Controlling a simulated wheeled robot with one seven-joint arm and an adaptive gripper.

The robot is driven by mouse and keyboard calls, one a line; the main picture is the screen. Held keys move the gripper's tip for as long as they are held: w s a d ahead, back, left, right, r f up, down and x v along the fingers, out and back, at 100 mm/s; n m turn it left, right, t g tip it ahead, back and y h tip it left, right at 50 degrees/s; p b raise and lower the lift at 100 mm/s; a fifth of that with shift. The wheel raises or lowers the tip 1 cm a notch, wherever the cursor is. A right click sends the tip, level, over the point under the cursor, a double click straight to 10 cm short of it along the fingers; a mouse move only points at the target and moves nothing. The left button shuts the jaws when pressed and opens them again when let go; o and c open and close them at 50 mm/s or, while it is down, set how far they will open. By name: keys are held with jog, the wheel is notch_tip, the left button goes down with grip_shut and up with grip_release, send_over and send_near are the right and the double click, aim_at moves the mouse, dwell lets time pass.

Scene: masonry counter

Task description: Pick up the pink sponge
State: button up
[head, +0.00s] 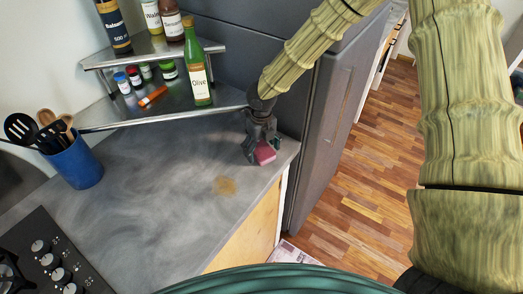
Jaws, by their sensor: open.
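The pink sponge (264,153) sits at the far right end of the grey counter (165,185), near its edge by the fridge. My gripper (261,158) is down over the sponge from above, with its jaws open around or beside it. The fingers hide part of the sponge. I cannot tell whether the fingers touch it.
A corner shelf (130,62) with a green olive bottle (195,68) and small jars stands behind and left. A grey fridge (335,130) rises close on the right. A blue utensil pot (76,163) and stove (45,262) are left.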

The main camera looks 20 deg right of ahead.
aim_at(261, 148)
jog(key=shift+w, duration=0.1)
jog(key=c, duration=0.8)
jog(key=shift+r+b, duration=0.5)
jog(key=shift+r, duration=0.25)
jog(key=shift+r+b, duration=0.45)
jog(key=shift+r, duration=0.5)
jog(key=s+a+r+b, duration=0.1)
jog(key=s+b, duration=0.3)
jog(key=s, duration=1.2)
jog(key=shift+a+r+b, duration=0.25)
jog(key=shift+a+b, duration=0.1)
jog(key=shift+a, duration=0.15)
jog(key=shift+o, duration=0.3)
